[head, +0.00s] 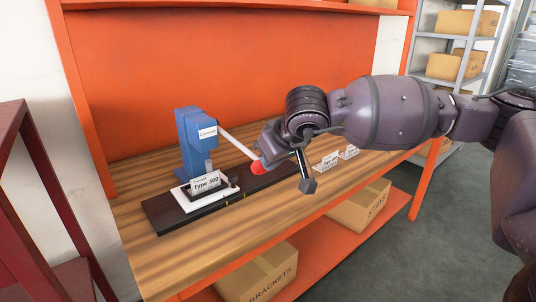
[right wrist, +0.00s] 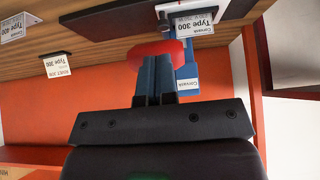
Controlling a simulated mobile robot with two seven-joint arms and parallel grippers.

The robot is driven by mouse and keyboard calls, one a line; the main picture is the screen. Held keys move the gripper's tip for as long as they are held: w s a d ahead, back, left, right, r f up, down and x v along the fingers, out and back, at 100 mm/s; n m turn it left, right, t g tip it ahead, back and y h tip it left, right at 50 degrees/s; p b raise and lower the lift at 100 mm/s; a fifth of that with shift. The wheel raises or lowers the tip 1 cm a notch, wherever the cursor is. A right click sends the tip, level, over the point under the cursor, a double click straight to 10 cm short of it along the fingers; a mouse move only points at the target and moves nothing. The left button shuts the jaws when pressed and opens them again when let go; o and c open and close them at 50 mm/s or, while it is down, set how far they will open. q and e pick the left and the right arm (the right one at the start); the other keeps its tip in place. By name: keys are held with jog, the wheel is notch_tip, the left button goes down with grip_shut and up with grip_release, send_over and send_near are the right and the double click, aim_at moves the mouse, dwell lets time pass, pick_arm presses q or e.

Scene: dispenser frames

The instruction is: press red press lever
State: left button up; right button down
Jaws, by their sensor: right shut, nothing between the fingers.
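The blue press (head: 193,141) stands on a dark base plate on the wooden bench, with a "Type 300" card in front. Its white lever (head: 238,143) slopes down to the right and ends in a red knob (head: 257,167). My right gripper (head: 262,154) is shut and empty, right at the knob's upper side. In the right wrist view, the shut fingers (right wrist: 154,73) reach the red knob (right wrist: 158,51) and overlap it; I cannot tell whether they touch. The blue press (right wrist: 187,74) is partly hidden behind the fingers there. My left gripper is not in view.
More cards (head: 328,161) stand farther right on the wooden bench (head: 282,204). An orange back panel (head: 235,70) rises behind the press. Cardboard boxes (head: 258,277) sit on the shelf below. The bench front is clear.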

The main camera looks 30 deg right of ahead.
jog(key=shift+s+f, duration=0.2)
jog(key=shift+f, duration=0.45)
jog(key=s+p+v, duration=0.1)
jog(key=p+v, duration=0.2)
jog(key=v, duration=1.1)
jog(key=shift+f, duration=0.35)
jog(key=shift+s, duration=0.15)
